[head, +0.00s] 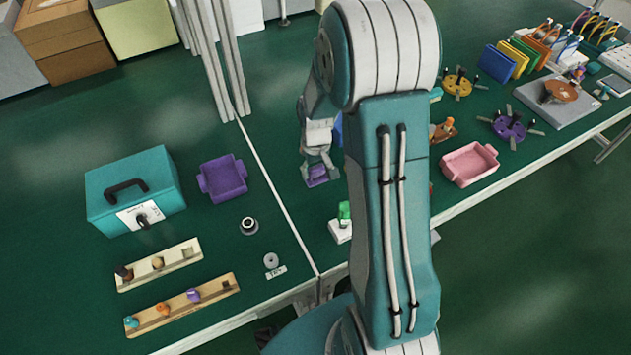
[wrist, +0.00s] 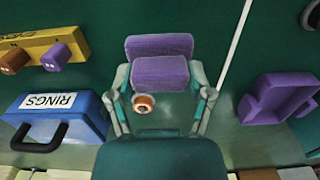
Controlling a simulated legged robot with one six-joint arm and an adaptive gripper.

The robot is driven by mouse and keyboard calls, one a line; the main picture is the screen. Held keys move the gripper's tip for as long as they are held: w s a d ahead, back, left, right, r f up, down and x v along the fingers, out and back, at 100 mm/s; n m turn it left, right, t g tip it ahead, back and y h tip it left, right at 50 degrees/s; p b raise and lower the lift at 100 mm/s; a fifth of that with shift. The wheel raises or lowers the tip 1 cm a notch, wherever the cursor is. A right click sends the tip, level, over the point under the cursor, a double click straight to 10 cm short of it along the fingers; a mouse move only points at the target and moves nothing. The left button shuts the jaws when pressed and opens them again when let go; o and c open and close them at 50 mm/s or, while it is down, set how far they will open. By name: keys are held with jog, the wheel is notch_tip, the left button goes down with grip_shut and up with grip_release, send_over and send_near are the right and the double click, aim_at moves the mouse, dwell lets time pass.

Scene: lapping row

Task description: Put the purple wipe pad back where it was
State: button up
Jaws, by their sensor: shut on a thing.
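The purple wipe pad (wrist: 160,74) is between the fingers of my gripper (wrist: 161,88) in the wrist view, showing as two stepped purple bands. In the head view the pad (head: 317,175) is at the tips of my gripper (head: 318,168), just right of the table seam. The gripper is shut on the pad. The pad seems to be low over the green table; I cannot tell whether it touches. No marked place for the pad can be made out. My arm hides much of the table to its right.
A purple tray (head: 222,178) lies left of the seam, beside a teal box (head: 133,190). An orange-brown round piece (wrist: 143,103) is near the fingers. A green-topped bottle (head: 344,215) stands nearer.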

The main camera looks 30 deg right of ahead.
aim_at(316, 180)
notch_tip(316, 180, down, 5)
dwell(0.3)
jog(key=o, duration=1.1)
